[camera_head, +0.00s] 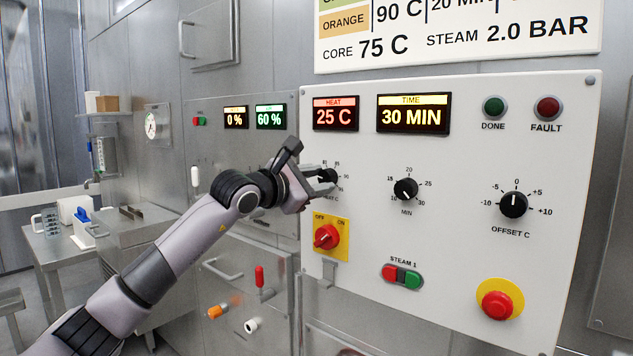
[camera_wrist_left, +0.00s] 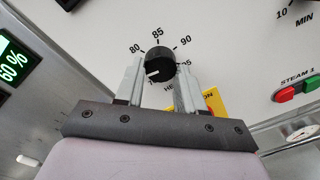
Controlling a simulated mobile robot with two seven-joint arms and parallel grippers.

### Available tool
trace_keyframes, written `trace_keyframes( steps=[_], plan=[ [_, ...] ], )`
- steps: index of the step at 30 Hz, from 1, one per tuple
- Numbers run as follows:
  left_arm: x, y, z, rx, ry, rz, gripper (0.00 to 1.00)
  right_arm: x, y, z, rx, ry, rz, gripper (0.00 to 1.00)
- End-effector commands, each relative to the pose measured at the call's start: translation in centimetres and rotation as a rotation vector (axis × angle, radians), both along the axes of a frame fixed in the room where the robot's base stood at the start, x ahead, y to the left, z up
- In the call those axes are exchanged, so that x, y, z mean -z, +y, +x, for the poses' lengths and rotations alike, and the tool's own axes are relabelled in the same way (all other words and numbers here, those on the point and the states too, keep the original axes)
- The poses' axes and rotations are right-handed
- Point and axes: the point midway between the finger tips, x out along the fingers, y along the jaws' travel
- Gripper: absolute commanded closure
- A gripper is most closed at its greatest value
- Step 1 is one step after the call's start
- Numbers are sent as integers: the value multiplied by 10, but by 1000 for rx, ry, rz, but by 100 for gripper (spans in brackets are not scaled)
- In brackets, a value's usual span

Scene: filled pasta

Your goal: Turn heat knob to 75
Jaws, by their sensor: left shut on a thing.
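The heat knob (camera_head: 328,175) is a small black dial on the white control panel, partly hidden by my left gripper (camera_head: 323,182) in the head view. In the left wrist view, the heat knob (camera_wrist_left: 158,61) sits between the two grey fingers of my left gripper (camera_wrist_left: 160,74), which is shut on it. Its white pointer mark points to the lower left, below the 80 label, where the label is mostly covered. Labels 80, 85 and 90 show around it. The HEAT display (camera_head: 335,115) reads 25 C. My right gripper is not in view.
To the right are the MIN knob (camera_head: 405,189) and the OFFSET C knob (camera_head: 513,204). Below are a red switch on a yellow plate (camera_head: 327,237), the STEAM 1 buttons (camera_head: 402,274) and a red stop button (camera_head: 497,304). A recipe sign (camera_head: 455,45) reads CORE 75 C.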

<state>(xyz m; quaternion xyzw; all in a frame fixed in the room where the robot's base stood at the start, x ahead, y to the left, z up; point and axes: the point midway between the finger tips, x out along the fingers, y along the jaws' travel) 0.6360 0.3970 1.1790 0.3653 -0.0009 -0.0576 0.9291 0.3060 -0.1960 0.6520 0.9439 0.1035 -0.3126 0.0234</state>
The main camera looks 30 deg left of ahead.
Motion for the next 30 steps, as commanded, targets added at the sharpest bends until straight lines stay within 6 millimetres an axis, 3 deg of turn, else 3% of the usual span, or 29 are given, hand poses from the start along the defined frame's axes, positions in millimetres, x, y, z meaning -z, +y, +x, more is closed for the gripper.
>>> trace_keyframes(
  steps=[6,7,9,20,30],
  plan=[
    [1,0,0,0,3,-1,92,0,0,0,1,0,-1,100],
    [1,0,0,0,3,-1,59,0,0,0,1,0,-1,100],
    [1,0,0,-1,4,-1,36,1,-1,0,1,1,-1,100],
    [1,1,-3,-1,1,-1,36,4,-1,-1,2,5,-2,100],
    [1,6,-44,-1,1,1,36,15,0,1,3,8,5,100]
  ],
)
